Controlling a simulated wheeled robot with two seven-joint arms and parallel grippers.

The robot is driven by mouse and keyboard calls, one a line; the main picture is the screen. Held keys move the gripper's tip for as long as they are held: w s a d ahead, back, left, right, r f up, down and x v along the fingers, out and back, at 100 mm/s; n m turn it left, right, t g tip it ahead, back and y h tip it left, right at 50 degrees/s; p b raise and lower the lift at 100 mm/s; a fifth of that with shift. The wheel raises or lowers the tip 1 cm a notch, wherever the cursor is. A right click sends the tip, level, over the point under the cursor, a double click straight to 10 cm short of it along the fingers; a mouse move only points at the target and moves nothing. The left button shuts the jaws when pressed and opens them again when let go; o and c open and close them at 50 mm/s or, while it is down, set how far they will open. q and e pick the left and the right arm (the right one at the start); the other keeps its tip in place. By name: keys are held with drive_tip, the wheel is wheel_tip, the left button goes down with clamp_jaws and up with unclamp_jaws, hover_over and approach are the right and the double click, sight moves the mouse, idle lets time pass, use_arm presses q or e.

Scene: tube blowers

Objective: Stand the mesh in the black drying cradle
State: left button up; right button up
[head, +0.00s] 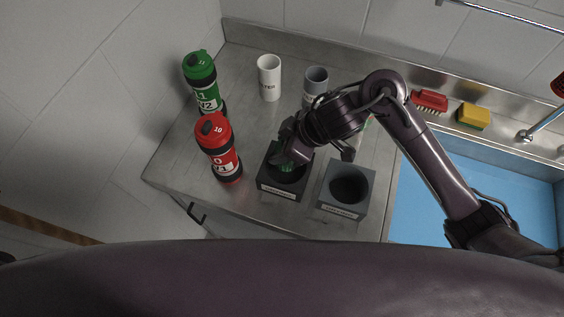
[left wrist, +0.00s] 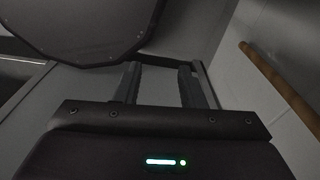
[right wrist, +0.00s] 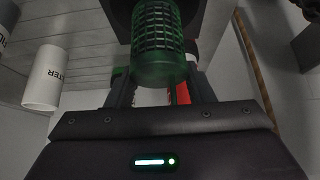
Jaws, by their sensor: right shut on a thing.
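The green mesh (head: 287,167) is a cylinder with a dark grid, held by my right gripper (head: 285,160). Its lower part is at or in the opening of the black cradle (head: 281,190); how deep it sits is hidden by the gripper. In the right wrist view the mesh (right wrist: 158,45) stands between the fingers, its grid end reaching the dark block (right wrist: 120,12) at the top. My left gripper (left wrist: 160,85) is empty with its fingers apart, and shows only in the left wrist view.
A grey cradle (head: 345,205) stands right of the black one. A red bottle (head: 219,150) and a green bottle (head: 203,85) stand left. A white cup (head: 269,78) and a grey cup (head: 316,82) are behind. The blue sink (head: 430,185), red brush (head: 430,100) and sponge (head: 473,117) are right.

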drive_tip(key=shift+f, duration=1.5)
wheel_tip(320, 180, down, 4)
drive_tip(key=shift+b, duration=0.4)
use_arm(q)
drive_tip(key=shift+w+a+f, duration=0.1)
drive_tip(key=shift+a+f, duration=0.25)
drive_tip(key=shift+f, duration=0.3)
drive_tip(key=shift+d+f, duration=0.1)
use_arm(e)
drive_tip(key=shift+f, duration=0.1)
